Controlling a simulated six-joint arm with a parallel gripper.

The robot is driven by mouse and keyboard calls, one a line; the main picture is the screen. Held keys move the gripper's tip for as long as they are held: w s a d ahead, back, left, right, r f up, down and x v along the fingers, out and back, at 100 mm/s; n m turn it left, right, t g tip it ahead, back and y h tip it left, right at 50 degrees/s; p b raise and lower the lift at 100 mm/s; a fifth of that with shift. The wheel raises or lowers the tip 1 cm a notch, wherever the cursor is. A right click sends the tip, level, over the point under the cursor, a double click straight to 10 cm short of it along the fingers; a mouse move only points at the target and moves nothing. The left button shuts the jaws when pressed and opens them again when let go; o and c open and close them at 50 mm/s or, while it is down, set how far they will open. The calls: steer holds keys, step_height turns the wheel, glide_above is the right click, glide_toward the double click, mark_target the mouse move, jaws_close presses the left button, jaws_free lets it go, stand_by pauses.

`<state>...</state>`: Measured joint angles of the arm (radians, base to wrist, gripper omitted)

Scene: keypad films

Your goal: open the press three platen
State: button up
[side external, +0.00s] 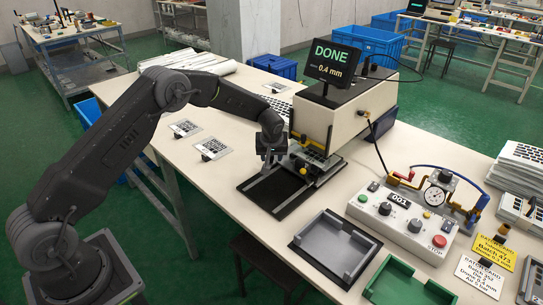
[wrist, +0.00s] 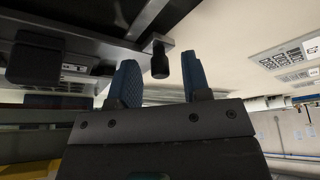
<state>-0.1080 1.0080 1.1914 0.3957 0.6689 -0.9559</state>
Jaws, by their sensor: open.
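The press (side external: 345,110) is a cream machine on the table, with a screen (side external: 333,62) on top reading "DONE" and "0.4 mm". Its lower front, with a platen area (side external: 318,158) low under the body, is partly covered by my gripper (side external: 271,155). My gripper is at the left front of the press, above the dark rail plate (side external: 290,190). In the wrist view my gripper (wrist: 161,82) has its two blue fingers apart. A black knob on a metal bar (wrist: 160,60) shows between and just past the fingertips, with no clear contact. The platen's exact position is hard to tell.
A grey tray (side external: 336,250) and a green tray (side external: 408,284) lie at the table's front. A control box (side external: 402,217) with buttons, a gauge and hoses stands right of the press. Printed film cards (side external: 212,147) lie to the left. Clear table lies left of the rail plate.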

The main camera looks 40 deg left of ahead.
steer(key=shift+w+a+f, duration=0.1)
steer(key=shift+f, duration=0.1)
jaws_close()
stand_by(0.4)
